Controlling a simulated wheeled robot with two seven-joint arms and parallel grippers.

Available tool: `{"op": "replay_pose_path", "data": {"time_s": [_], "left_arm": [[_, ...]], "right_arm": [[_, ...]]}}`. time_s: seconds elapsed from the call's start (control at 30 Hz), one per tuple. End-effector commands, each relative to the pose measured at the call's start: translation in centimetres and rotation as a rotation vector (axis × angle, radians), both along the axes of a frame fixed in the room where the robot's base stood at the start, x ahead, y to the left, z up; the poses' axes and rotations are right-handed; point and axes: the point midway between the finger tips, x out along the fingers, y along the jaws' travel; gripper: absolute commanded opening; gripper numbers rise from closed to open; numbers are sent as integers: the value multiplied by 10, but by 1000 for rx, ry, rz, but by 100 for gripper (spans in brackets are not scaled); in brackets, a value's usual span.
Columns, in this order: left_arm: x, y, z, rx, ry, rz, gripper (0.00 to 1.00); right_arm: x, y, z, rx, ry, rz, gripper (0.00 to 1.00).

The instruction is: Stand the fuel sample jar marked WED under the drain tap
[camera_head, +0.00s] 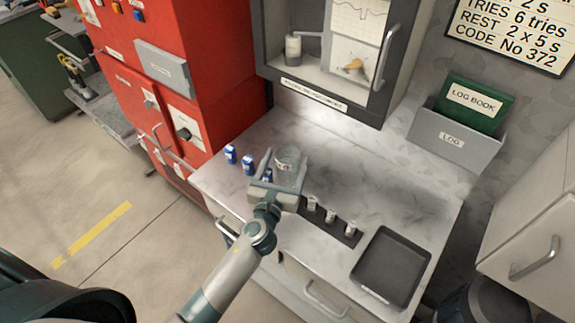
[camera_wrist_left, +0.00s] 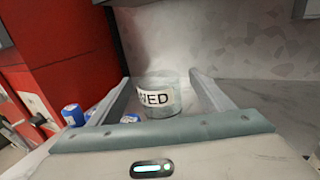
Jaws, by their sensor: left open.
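The fuel sample jar (camera_head: 288,168) is a clear glass jar standing upright on the counter in the head view. In the left wrist view the jar (camera_wrist_left: 160,92) shows a white label whose readable letters are "ED"; the first letter is partly hidden. My left gripper (camera_head: 284,160) is open, with one finger on each side of the jar. I cannot pick out the drain tap in either view. My right gripper is not in view.
Several small blue containers (camera_head: 231,154) stand left of the jar. A dark strip holding small pale-topped items (camera_head: 331,217) and a black tray (camera_head: 391,267) lie to the right. A red cabinet (camera_head: 185,80) borders the counter (camera_head: 400,195), and an open grey wall cabinet (camera_head: 262,45) hangs behind.

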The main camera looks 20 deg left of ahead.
Motion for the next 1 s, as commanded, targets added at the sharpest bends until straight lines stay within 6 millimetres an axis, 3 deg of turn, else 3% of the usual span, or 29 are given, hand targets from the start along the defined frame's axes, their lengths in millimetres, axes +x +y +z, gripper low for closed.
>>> {"op": "replay_pose_path", "data": {"time_s": [0.17,0.6,1.0], "left_arm": [[13,0,0,-1,1,0,73],[18,1,1,-1,0,0,73],[61,5,1,-2,1,1,73]], "right_arm": [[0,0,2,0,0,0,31],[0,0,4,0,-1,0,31],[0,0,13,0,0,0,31]]}}
